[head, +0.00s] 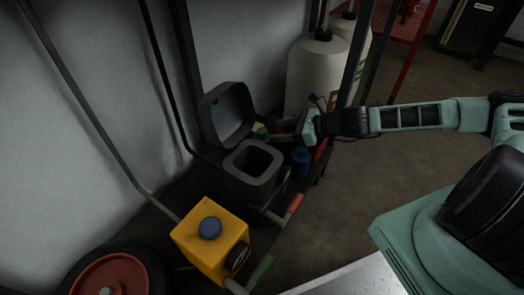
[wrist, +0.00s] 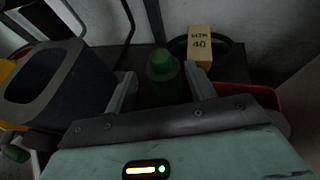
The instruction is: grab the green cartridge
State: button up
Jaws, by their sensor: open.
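The green cartridge (wrist: 163,82) is a dark green cylinder with a narrower top. In the wrist view it stands between the two fingers of my gripper (wrist: 160,88), which are open with one on each side. I cannot tell whether either finger touches it. In the head view the green cartridge (head: 262,133) shows as a small green shape just behind the grey bin, at the fingertips of my gripper (head: 277,131). Its lower part is hidden by my gripper in the wrist view.
A grey bin (head: 254,185) with its lid raised stands in front of my gripper. A blue cylinder (head: 300,163) is beside it, and a yellow container (head: 207,250) is nearer. White tanks (head: 312,75) stand at the back.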

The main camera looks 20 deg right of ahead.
aim_at(256, 135)
jog(key=b+x, duration=0.3)
jog(key=x, duration=0.5)
jog(key=shift+a+f+b, duration=0.1)
jog(key=shift+f+b, duration=0.1)
jog(key=shift+b, duration=0.2)
jog(key=shift+w+a, duration=0.2)
jog(key=shift+a, duration=0.1)
grip_shut()
